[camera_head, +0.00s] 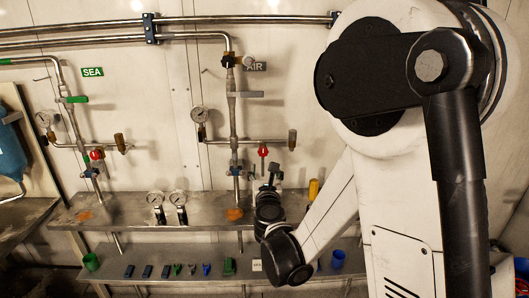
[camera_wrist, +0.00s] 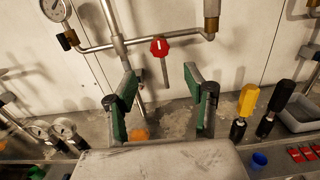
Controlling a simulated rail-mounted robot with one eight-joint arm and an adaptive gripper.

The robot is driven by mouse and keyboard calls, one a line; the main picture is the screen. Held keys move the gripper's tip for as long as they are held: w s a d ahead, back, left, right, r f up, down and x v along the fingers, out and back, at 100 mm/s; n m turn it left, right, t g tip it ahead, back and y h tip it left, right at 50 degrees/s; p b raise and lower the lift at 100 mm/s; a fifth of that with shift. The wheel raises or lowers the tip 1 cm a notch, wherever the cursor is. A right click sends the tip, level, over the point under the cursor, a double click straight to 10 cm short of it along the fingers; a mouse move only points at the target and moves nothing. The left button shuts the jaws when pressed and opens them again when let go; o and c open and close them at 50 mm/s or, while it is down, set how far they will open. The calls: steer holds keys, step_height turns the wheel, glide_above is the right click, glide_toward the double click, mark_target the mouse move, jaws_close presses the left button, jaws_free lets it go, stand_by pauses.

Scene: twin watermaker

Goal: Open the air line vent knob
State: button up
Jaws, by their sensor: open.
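The red vent knob (camera_head: 263,152) sits on the horizontal branch of the air line, right of the vertical pipe near the AIR label. It also shows in the wrist view (camera_wrist: 159,47), above centre, with a pale mark on its face and a grey stem or lever hanging below it. My gripper (camera_wrist: 163,92) is open and empty, its two green-padded fingers apart. The knob lies beyond the fingertips, above the gap between them, and is not touched. In the head view my gripper (camera_head: 272,172) is small, just below the knob and above the metal shelf.
A pressure gauge (camera_head: 200,114) is on the branch's left and a brass fitting (camera_head: 292,139) on its right. The sea line has a similar red knob (camera_head: 96,154). Yellow- and black-handled tools (camera_wrist: 248,100) (camera_wrist: 281,95) stand right of my fingers. Two gauges (camera_head: 178,198) stand on the shelf.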

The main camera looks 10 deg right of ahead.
mark_target(263, 152)
steer(key=w, duration=0.4)
steer(key=w+d, duration=0.1)
steer(key=w, duration=0.4)
steer(key=w+d+p, duration=0.1)
steer(key=w, duration=0.3)
steer(key=shift+w+d, duration=0.2)
jaws_close()
steer(key=n+b, duration=0.2)
steer(key=shift+f+n, duration=0.15)
steer(key=shift+n, duration=0.15)
steer(key=shift+a+r+n+b, duration=0.1)
steer(key=shift+r+n+b, duration=0.1)
steer(key=shift+n+b, duration=0.7)
jaws_free()
